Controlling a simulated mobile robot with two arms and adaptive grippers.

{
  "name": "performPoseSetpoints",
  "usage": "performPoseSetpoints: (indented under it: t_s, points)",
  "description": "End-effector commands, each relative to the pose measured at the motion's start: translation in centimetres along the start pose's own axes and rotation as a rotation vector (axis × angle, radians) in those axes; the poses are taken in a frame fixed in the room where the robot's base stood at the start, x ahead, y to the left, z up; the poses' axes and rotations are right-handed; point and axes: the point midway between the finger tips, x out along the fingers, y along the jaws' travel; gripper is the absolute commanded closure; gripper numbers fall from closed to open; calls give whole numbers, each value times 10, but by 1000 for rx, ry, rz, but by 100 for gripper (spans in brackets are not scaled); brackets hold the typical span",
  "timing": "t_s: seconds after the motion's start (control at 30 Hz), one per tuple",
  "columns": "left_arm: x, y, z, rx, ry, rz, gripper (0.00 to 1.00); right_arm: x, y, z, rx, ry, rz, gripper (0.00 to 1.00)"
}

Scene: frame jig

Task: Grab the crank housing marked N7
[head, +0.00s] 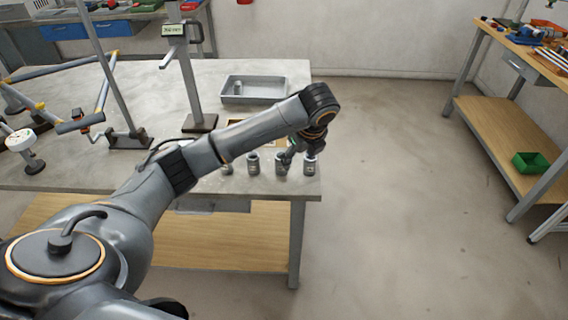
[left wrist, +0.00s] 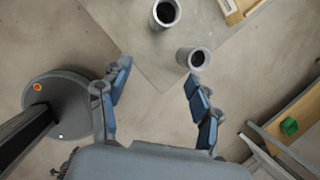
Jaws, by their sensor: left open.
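Several grey cylindrical crank housings stand upright in a row along the front right edge of the table, including one at the right end (head: 310,165), one beside it (head: 281,164) and one further left (head: 253,164). Any N7 marking is too small to read. My left gripper (head: 291,154) is just above the right end of the row, partly hidden by its own wrist. In the left wrist view it is open and empty (left wrist: 157,78). There, one housing (left wrist: 193,59) stands ahead of the right finger and another (left wrist: 165,14) is further off. My right gripper is not seen.
The grey table (head: 150,85) carries a grey tray (head: 232,97) with a small part in it, a post stand (head: 199,123) and a bicycle frame in a jig at the left. A wooden-topped bench (head: 510,115) with a green bin (head: 531,162) stands right. The floor between is clear.

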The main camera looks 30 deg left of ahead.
Motion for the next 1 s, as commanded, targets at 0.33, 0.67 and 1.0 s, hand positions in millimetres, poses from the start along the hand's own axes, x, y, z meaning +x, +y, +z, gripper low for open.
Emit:
performPoseSetpoints:
  t_s: [0.33, 0.67, 1.0]
  points:
    - [-20, 4, 50, 105, -46, 56, 36, -3, 0, 0, 2, -1, 0, 60]
    - [41, 6, 52, 103, -47, 55, 36, -9, 0, 1, 3, -3, 0, 60]
    - [71, 10, 54, 102, -47, 56, 36, -17, 0, 1, 2, -3, -1, 60]
